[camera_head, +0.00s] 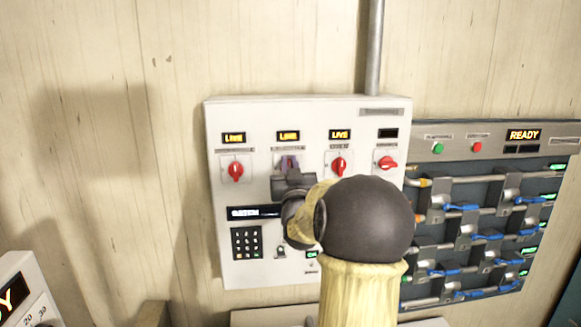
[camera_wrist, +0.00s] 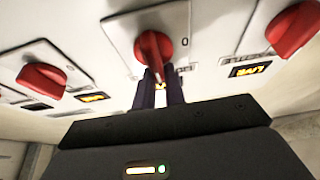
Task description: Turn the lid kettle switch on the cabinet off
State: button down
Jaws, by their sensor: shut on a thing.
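The pale cabinet (camera_head: 300,277) on the wall carries a row of red rotary switches. My gripper (camera_head: 289,165) is at the second switch from the left, which it hides in the head view. In the wrist view, my gripper's dark fingers (camera_wrist: 161,80) are shut on that red switch (camera_wrist: 153,48), one on each side of its handle. The display above it (camera_head: 288,135) reads LIVE. The left switch (camera_head: 236,170) and third switch (camera_head: 339,167) stand upright under LIVE displays. The rightmost switch (camera_head: 387,163) lies sideways under a dark display (camera_head: 388,133). The labels are too small to read.
A keypad (camera_head: 246,242) and small screen (camera_head: 243,212) sit lower on the cabinet. A grey pipe (camera_head: 373,50) rises from its top. To the right is a panel (camera_head: 470,140) with blue levers and a READY display. A gauge box (camera_head: 25,290) is at lower left.

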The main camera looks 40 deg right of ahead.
jog(key=shift+f+n+b, duration=0.4)
jog(key=shift+n+b, duration=0.1)
jog(key=shift+b, duration=0.15)
jog(key=n+y+b, duration=0.2)
jog(key=n+b, duration=0.1)
jog(key=n+y+b, duration=0.2)
jog(key=n+b, duration=0.1)
jog(key=n, duration=0.1)
jog(key=a+n+t+y+b, duration=0.1)
jog(key=n+b, duration=0.2)
jog(key=n, duration=0.1)
jog(key=shift+w+f+y, duration=0.3)
jog(key=shift+w+y, duration=0.1)
jog(key=n+y, duration=0.1)
jog(key=n, duration=0.2)
jog(key=n+g+y, duration=0.1)
jog(key=n, duration=0.2)
jog(key=shift+w+a+f, duration=0.1)
jog(key=shift+a+f, duration=0.05)
jog(key=shift+a, duration=0.05)
jog(key=n, duration=0.1)
jog(key=n+g+y, duration=0.1)
jog(key=shift+a+f+n, duration=0.1)
jog(key=shift+f+n, duration=0.15)
jog(key=shift+n, duration=0.05)
jog(key=shift+f+n+g+p, duration=0.2)
jog(key=shift+n+g+p, duration=0.2)
jog(key=shift+n, duration=0.4)
